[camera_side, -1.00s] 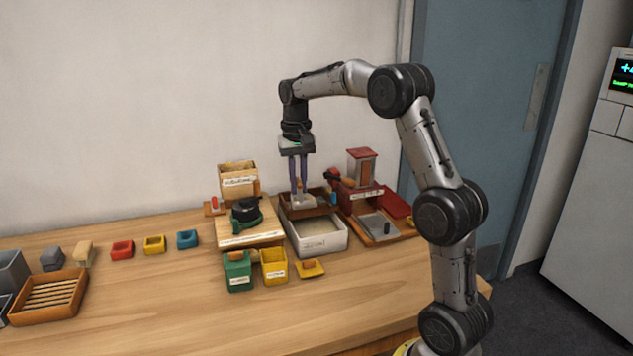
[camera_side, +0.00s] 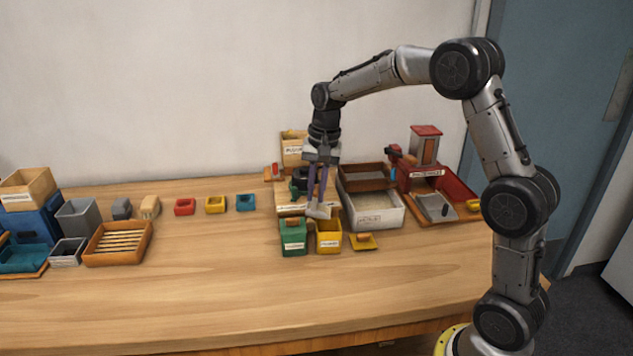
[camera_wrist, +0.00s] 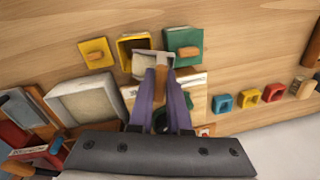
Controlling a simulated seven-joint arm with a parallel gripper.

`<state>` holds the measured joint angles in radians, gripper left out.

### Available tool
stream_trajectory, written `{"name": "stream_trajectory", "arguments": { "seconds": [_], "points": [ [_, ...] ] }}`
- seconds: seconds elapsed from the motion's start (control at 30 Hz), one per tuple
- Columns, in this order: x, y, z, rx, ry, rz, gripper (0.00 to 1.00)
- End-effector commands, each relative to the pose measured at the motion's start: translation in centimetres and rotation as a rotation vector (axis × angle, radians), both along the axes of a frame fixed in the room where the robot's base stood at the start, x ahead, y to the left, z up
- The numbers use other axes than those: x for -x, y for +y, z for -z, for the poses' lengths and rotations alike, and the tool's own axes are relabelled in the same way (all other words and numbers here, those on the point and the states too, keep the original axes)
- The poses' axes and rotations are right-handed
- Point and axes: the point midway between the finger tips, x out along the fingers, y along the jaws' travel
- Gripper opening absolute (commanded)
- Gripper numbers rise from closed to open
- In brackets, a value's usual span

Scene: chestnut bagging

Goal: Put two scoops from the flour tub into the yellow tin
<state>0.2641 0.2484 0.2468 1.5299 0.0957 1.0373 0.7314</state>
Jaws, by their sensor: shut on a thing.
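My gripper (camera_side: 317,203) is shut on the scoop (camera_side: 318,212). Its brown handle is between the purple fingers, and its pale bowl also shows in the wrist view (camera_wrist: 153,64). The scoop is above the back edge of the open yellow tin (camera_side: 329,238), partly covering it in the wrist view (camera_wrist: 127,50). I cannot tell how much flour is in the scoop. The yellow lid (camera_side: 363,242) with a wooden knob lies on the table right of the tin. The white flour tub (camera_side: 377,218) stands behind and to the right, with pale contents.
The green tin (camera_side: 293,242) with its wooden-knobbed lid stands close left of the yellow tin. A labelled board (camera_wrist: 193,82) with a dark round device is behind the tins. A red mill-like stand (camera_side: 428,180) is at the right. The table front is clear.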

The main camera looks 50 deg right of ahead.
Motion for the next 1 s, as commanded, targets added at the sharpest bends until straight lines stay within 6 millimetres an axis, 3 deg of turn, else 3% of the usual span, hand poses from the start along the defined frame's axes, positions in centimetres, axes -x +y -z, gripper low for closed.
{"name": "stream_trajectory", "arguments": {
  "seconds": [0.23,1.0],
  "points": [
    [1.3,-0.8,1.2,-0.084,-0.147,0.011,0.00],
    [4.3,-2.6,1.1,-0.328,-0.564,0.009,0.00]
  ]
}}
